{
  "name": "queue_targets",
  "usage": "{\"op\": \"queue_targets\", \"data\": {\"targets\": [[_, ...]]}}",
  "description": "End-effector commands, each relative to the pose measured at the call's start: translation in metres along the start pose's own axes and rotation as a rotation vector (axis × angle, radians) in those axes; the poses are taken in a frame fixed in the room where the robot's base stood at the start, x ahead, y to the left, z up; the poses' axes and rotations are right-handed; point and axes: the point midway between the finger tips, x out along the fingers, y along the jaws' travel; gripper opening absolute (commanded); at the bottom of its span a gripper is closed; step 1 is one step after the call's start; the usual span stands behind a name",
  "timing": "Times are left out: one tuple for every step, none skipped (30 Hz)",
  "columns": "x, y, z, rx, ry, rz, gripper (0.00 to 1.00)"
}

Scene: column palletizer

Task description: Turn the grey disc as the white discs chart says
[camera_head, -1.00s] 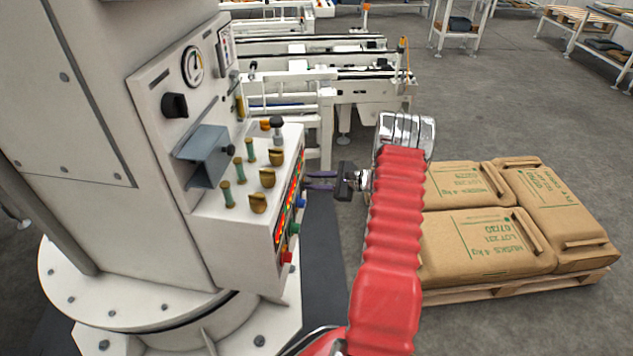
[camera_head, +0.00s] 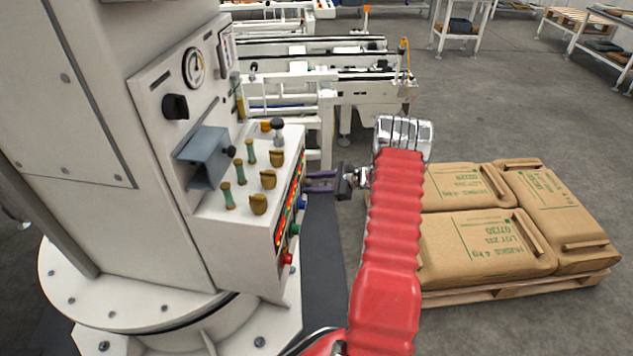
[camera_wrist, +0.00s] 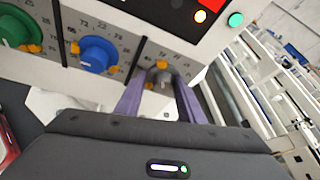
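The grey disc (camera_wrist: 160,77) is a small round knob on the light grey dial face, with an orange mark above it, in the wrist view. My gripper (camera_wrist: 158,78) has two purple fingers, apart, with their tips on either side of the disc. Contact with its sides cannot be told. My gripper also shows in the head view (camera_head: 309,181), at the right end of the control box; the grey disc is hard to make out there. A small white plate (camera_head: 226,46) is on the column's side, its markings unreadable; I cannot tell whether it is the white discs chart.
A blue knob (camera_wrist: 95,55) and a green knob (camera_wrist: 14,32) sit left of the grey disc. Brass levers (camera_head: 268,179) stand on the control box (camera_head: 235,235). Brown sacks (camera_head: 485,243) lie on a pallet at right. Conveyors stand behind.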

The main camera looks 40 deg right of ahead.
Motion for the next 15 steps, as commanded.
{"op": "queue_targets", "data": {"targets": [[-0.0001,0.0008,-0.0008,0.001,0.001,0.001,0.37],[-0.0004,0.0005,-0.001,0.001,0.001,0.0,0.39],[-0.0009,-0.0001,-0.0011,0.001,0.002,-0.001,0.42],[-0.0012,-0.0005,-0.0012,0.001,0.002,-0.002,0.44],[-0.0015,-0.0008,-0.0013,0.0,0.002,-0.003,0.44],[-0.0018,-0.0012,-0.0014,0.0,0.003,-0.004,0.44],[-0.0021,-0.0015,-0.0015,0.0,0.003,-0.005,0.44],[-0.0023,-0.0017,-0.0015,0.0,0.003,-0.005,0.44],[-0.0025,-0.002,-0.0016,0.0,0.003,-0.006,0.44],[-0.0027,-0.0022,-0.0016,0.0,0.004,-0.006,0.44],[-0.003,-0.0024,-0.0016,0.0,0.004,-0.007,0.44],[-0.0036,-0.0026,-0.0017,0.0,0.004,-0.007,0.44],[-0.0045,-0.0028,-0.0017,-0.001,0.004,-0.008,0.44],[-0.0057,-0.003,-0.0017,-0.001,0.004,-0.008,0.44],[-0.0079,-0.0032,-0.0018,-0.001,0.005,-0.009,0.44]]}}
